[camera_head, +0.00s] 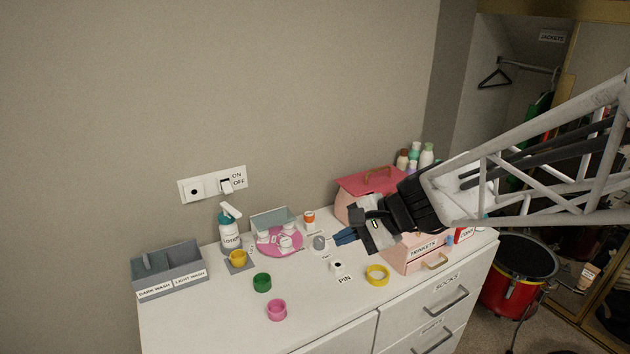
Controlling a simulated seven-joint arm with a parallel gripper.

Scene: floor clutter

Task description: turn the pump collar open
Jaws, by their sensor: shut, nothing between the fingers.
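A white lotion pump bottle (230,239) stands upright at the back left of the white dresser top, near the wall. Its pump collar (227,218) is teal, with a white pump head (231,209) above it. Whether the collar is turned open or closed cannot be told at this size. My gripper (338,237) is to the right of the bottle, well apart from it, over the dresser top. Its blue fingers are shut and empty, pointing left.
Between gripper and bottle stand a pink round tray (270,251) with small items, an orange-capped bottle (309,219) and a grey knob (319,242). A grey divided bin (168,282) is left.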

